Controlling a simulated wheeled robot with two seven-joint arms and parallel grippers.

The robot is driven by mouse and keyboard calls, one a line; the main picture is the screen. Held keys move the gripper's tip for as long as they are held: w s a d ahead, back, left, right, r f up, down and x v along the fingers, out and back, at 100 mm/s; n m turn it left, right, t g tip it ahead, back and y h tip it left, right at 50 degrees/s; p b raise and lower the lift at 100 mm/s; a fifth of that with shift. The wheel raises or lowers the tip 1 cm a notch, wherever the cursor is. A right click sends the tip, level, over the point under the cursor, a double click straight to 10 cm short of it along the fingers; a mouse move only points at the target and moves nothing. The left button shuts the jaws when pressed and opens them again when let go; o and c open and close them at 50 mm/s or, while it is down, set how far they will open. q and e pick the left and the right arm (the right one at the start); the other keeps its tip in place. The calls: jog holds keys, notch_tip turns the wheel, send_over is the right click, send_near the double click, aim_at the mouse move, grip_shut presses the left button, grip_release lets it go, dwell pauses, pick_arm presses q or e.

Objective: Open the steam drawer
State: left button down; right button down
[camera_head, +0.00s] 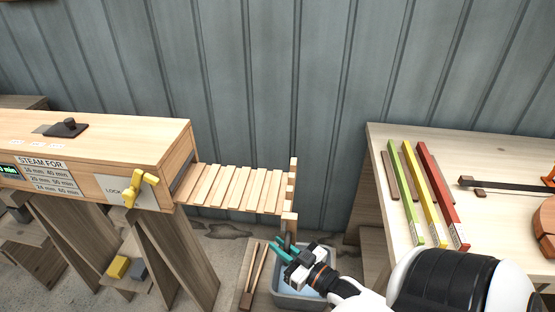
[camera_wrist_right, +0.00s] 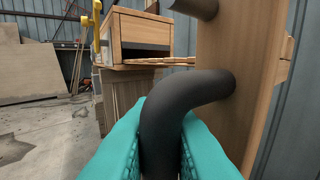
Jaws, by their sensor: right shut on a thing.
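The steam drawer (camera_head: 238,187) is a slatted wooden rack that sticks out of the right end of the wooden steam box (camera_head: 110,143) in the head view. Its upright end board (camera_head: 293,175) stands well clear of the box. My right gripper (camera_head: 281,248) is low at the end board. In the wrist view its teal fingers (camera_wrist_right: 160,145) are shut on the dark bent handle (camera_wrist_right: 190,92), which is fixed to the end board (camera_wrist_right: 228,60). The yellow lock lever (camera_head: 140,188) is on the box front. My left gripper is out of view.
A workbench (camera_head: 385,138) at the right carries green, yellow (camera_head: 424,195) and red strips and a dark clamp bar (camera_head: 505,184). A grey tub (camera_head: 300,290) and wooden tongs (camera_head: 254,275) are below the drawer's end. A corrugated wall (camera_head: 270,90) stands behind.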

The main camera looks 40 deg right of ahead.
jog(key=c, duration=1.7)
grip_release()
jog(key=s+b, duration=0.1)
jog(key=s, duration=1.1)
jog(key=shift+d+b, duration=0.4)
jog(key=shift+d, duration=0.05)
jog(key=shift+f, duration=0.15)
